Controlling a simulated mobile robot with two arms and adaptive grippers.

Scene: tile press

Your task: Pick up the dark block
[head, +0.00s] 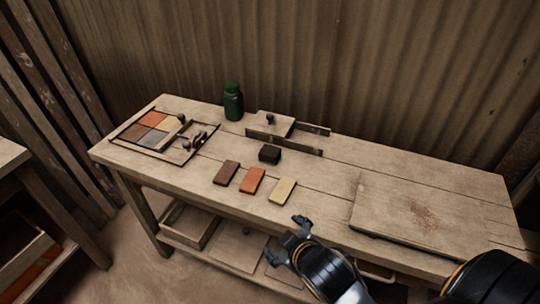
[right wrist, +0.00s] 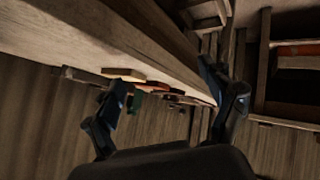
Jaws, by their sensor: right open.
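The dark block (head: 270,153) is a small, nearly black block on the workbench (head: 330,220), just in front of a thin dark metal rail. My right gripper (head: 288,243) is open and empty at the bench's front edge, in front of and below the row of tiles, well apart from the dark block. In the right wrist view its two fingers (right wrist: 160,105) are spread wide with nothing between them. I cannot make out the dark block for sure in that view. My left gripper is not in view.
Brown, orange and cream tiles (head: 282,190) lie in a row between my right gripper and the block. A green jar (head: 233,101), a wooden block with a knob (head: 270,123) and a framed tile tray (head: 157,132) stand behind and left. A flat board (head: 420,212) lies right.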

